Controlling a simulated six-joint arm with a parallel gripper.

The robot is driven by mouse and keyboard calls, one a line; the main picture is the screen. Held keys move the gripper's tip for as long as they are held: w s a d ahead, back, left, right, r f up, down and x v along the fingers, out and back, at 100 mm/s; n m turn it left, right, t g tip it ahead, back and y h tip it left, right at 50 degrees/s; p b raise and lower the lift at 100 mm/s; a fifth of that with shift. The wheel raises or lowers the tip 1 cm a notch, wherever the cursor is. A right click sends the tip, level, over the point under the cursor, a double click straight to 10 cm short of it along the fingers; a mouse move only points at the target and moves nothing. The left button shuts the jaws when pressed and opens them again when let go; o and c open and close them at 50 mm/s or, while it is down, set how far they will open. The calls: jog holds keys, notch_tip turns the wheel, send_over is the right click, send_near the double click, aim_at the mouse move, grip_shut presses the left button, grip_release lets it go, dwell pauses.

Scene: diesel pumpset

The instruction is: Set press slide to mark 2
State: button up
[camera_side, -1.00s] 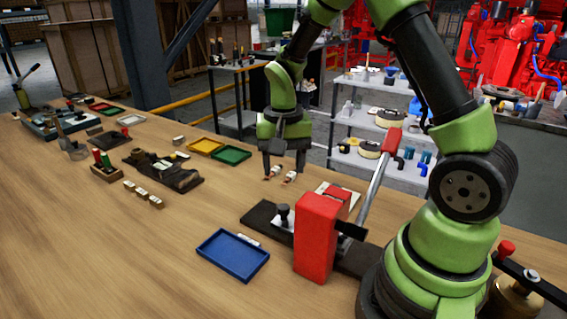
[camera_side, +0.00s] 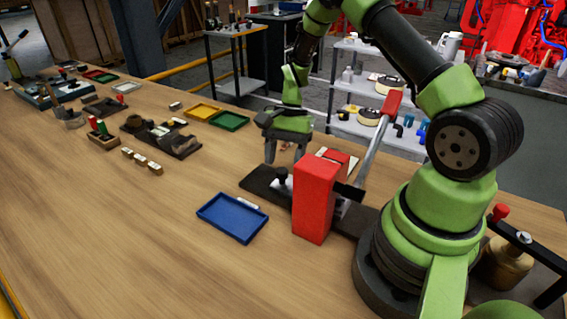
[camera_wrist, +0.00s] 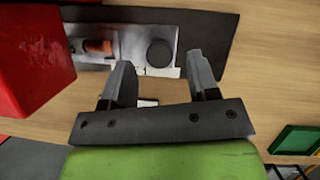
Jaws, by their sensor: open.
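The press has a red body (camera_side: 316,200), a long red-handled lever (camera_side: 377,135) and a dark base plate (camera_side: 262,186). Its slide carries a black knob (camera_side: 281,175); in the wrist view the round knob (camera_wrist: 159,53) stands on a pale metal plate (camera_wrist: 130,42). A digit that looks like 1 (camera_wrist: 146,71) shows on a pale strip near the knob. The rest of the scale is hidden or too small to read. My gripper (camera_side: 284,158) is open and empty above the far side of the base; its fingers (camera_wrist: 161,66) point down toward the knob.
A blue tray (camera_side: 232,218) lies in front of the press. Green (camera_side: 229,120) and yellow (camera_side: 201,111) trays lie behind left. Several small blocks (camera_side: 142,160) and a dark fixture (camera_side: 165,140) stand further left. The front of the table is clear.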

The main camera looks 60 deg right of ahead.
jog(key=shift+x, duration=0.75)
grip_shut()
jog(key=shift+s, duration=1.8)
grip_release()
